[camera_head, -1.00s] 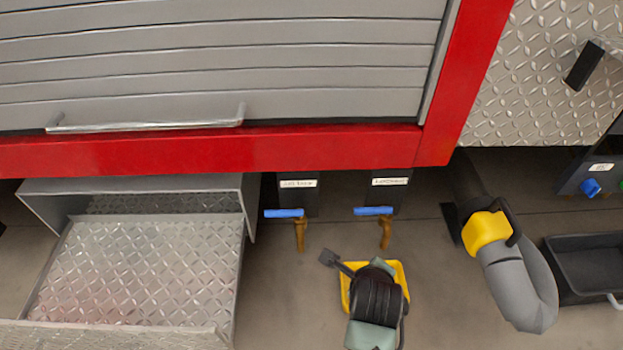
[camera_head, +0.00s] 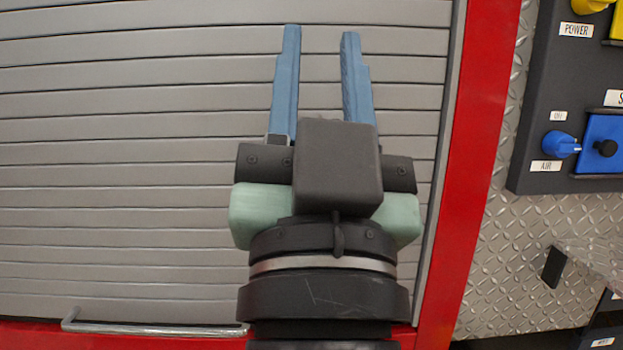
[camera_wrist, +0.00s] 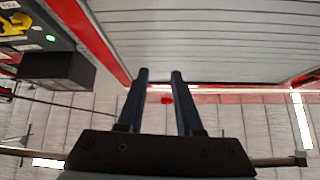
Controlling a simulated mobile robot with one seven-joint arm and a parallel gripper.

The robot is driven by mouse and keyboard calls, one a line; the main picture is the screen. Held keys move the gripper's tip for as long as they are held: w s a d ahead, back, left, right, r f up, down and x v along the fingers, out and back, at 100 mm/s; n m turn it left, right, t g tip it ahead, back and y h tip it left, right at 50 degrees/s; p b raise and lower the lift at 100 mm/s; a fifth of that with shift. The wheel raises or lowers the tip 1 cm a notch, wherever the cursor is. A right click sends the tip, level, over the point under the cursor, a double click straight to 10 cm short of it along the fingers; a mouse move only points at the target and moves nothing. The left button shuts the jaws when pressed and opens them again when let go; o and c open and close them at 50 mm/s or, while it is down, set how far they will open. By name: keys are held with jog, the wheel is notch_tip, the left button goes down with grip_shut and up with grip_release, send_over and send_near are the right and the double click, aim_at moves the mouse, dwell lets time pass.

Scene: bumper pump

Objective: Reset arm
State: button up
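My gripper (camera_head: 321,40) is raised in the middle of the head view, in front of the grey roll-up shutter (camera_head: 130,150). Its two blue fingers point up and stand apart with nothing between them. In the wrist view my gripper (camera_wrist: 160,75) also shows its fingers apart and empty. No object is held. The lower part of my arm is out of the frame.
The shutter's metal handle (camera_head: 150,328) is at lower left. A red frame post (camera_head: 475,150) runs down its right side. A dark control panel (camera_head: 545,100) with a blue knob (camera_head: 560,144) stands at right, above diamond plate (camera_head: 510,280).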

jog(key=s+r+n+t+p, duration=0.1)
jog(key=s+r+p, duration=0.2)
jog(key=r+p, duration=3.5)
notch_tip(320, 180, up, 4)
jog(key=shift+a+f+n, duration=0.2)
jog(key=shift+a+n, duration=0.1)
jog(key=shift+n, duration=0.1)
jog(key=shift+s+a, duration=0.15)
